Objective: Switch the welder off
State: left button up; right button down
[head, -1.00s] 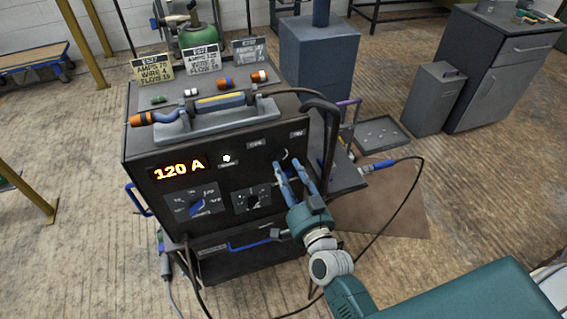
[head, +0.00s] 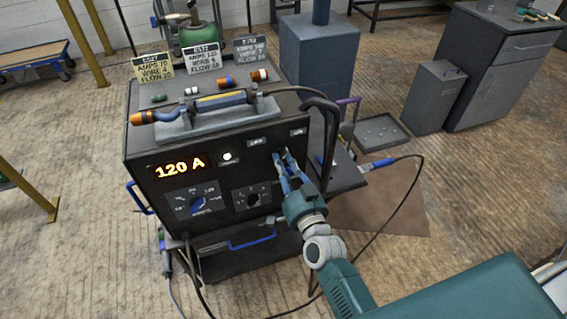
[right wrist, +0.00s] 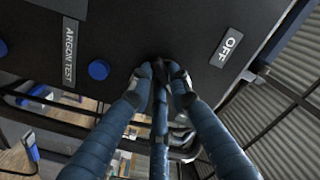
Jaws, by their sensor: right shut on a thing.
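The welder (head: 150,205) is a black box on a cart. Its lit display (head: 179,168) reads 120 A, and a white lamp (head: 227,156) glows beside it. My right gripper (head: 282,156) is at the right part of the front panel, its blue fingers close together. In the right wrist view the fingertips (right wrist: 160,78) are shut on a small dark switch part (right wrist: 158,62), mostly hidden between them. An OFF label (right wrist: 227,47) is to the right of the fingertips. My left gripper is not in view.
A blue button (right wrist: 98,70) and an ARGON TEST label (right wrist: 69,52) are left of the fingertips. Two dials (head: 196,202) (head: 252,197) sit lower on the panel. A torch handle (head: 221,99) lies on top, with cards behind. A cable (head: 405,196) loops at right.

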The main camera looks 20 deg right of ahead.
jog(key=shift+d+r+n+p, duration=0.1)
jog(key=shift+n+p, duration=0.95)
jog(key=shift+n, duration=1.6)
jog(key=shift+d+r+n+p, duration=0.1)
jog(key=shift+n+p, duration=0.9)
jog(key=shift+n, duration=1.6)
jog(key=shift+d+r+n+p, duration=0.1)
jog(key=shift+n+p, duration=0.95)
jog(key=shift+n, duration=1.6)
jog(key=c, duration=1.6)
grip_release()
jog(key=shift+s, duration=0.1)
